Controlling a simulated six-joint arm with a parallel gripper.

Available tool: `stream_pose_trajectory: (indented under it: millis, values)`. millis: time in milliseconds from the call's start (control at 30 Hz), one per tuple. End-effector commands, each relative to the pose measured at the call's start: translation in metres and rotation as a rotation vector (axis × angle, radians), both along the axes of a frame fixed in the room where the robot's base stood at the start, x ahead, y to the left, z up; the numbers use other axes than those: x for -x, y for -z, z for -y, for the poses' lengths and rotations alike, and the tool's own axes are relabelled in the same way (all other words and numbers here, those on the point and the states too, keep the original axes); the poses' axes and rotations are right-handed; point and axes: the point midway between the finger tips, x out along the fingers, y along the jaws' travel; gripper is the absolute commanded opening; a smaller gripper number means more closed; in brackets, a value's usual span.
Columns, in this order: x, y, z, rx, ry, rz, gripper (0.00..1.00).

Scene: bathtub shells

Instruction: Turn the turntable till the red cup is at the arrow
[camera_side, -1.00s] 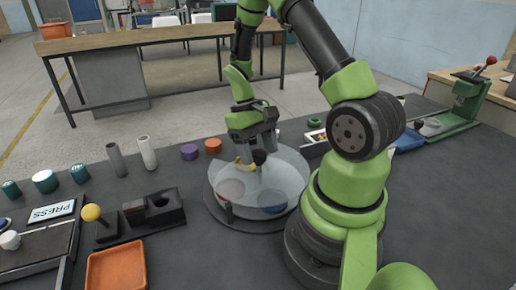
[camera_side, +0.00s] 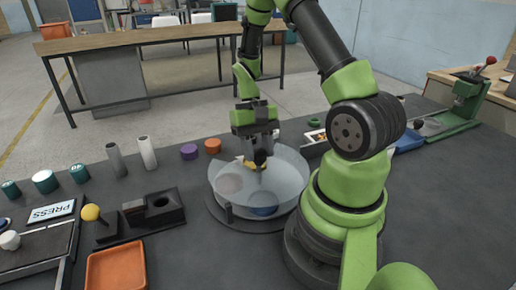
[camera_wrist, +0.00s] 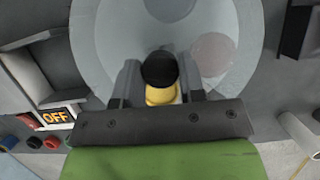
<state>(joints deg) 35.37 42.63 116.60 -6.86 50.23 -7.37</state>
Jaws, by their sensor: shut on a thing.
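The turntable is a round dish with a pale, see-through cover (camera_side: 288,187) on a dark base (camera_side: 250,224). A faded reddish round shape, likely the red cup (camera_side: 229,184), shows through its left side; it also shows in the wrist view (camera_wrist: 213,54). A blue round shape (camera_side: 263,211) is at the front. A yellow thing (camera_wrist: 160,95) is at the back, partly hidden under a black knob (camera_wrist: 159,69). My gripper (camera_wrist: 160,82) is shut on the knob, one finger each side. I cannot make out an arrow; a small dark post (camera_side: 229,212) stands at the front-left rim.
Grey and white tubes (camera_side: 147,153), a purple cylinder (camera_side: 189,152) and an orange one (camera_side: 213,146) stand behind left. A dark block fixture (camera_side: 160,210) and orange tray (camera_side: 116,269) are left. A green lever press (camera_side: 462,105) is far right.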

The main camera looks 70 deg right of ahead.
Motion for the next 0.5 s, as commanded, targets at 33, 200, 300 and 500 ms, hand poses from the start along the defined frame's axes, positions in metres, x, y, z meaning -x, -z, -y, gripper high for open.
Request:
stream_pose_trajectory:
  millis: [33, 200, 300, 500]
  values:
    - [-0.0003, -0.0004, 0.001, 0.002, 0.049, 0.004, 0.0]
    - [0.0003, -0.0006, 0.0016, 0.002, 0.212, 0.003, 0.0]
    - [0.0006, -0.0005, 0.0016, 0.003, 0.307, 0.003, 0.0]
    - [0.0015, -0.0004, 0.0021, 0.003, 0.497, 0.003, 0.0]
